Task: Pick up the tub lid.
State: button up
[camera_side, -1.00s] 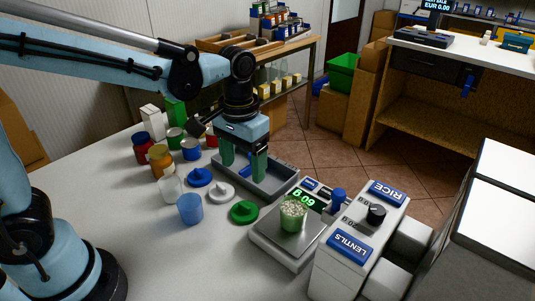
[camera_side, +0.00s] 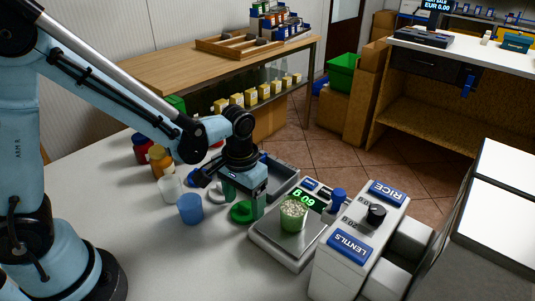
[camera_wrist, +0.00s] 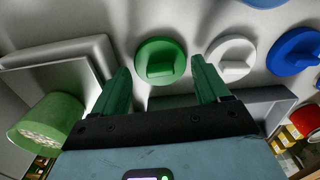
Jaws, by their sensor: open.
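A round green lid (camera_side: 240,212) with a raised grip lies flat on the table, left of the scale. A white lid and a blue lid lie near it, mostly hidden behind my arm in the side view. In the wrist view the green lid (camera_wrist: 155,46) is between and ahead of my open fingers, with the white lid (camera_wrist: 231,58) and blue lid (camera_wrist: 292,52) to its right. My gripper (camera_side: 244,201) is open and empty, low over the green lid. I cannot tell its exact height. A green tub (camera_side: 293,216) with pale contents stands uncovered on the scale.
A grey tray (camera_side: 285,177) lies behind my gripper. A blue cup (camera_side: 190,209), a clear cup and jars stand to the left.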

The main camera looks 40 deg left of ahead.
jog(key=shift+f, duration=0.65)
jog(key=c, duration=0.6)
jog(key=shift+r, duration=0.1)
jog(key=shift+c, duration=0.2)
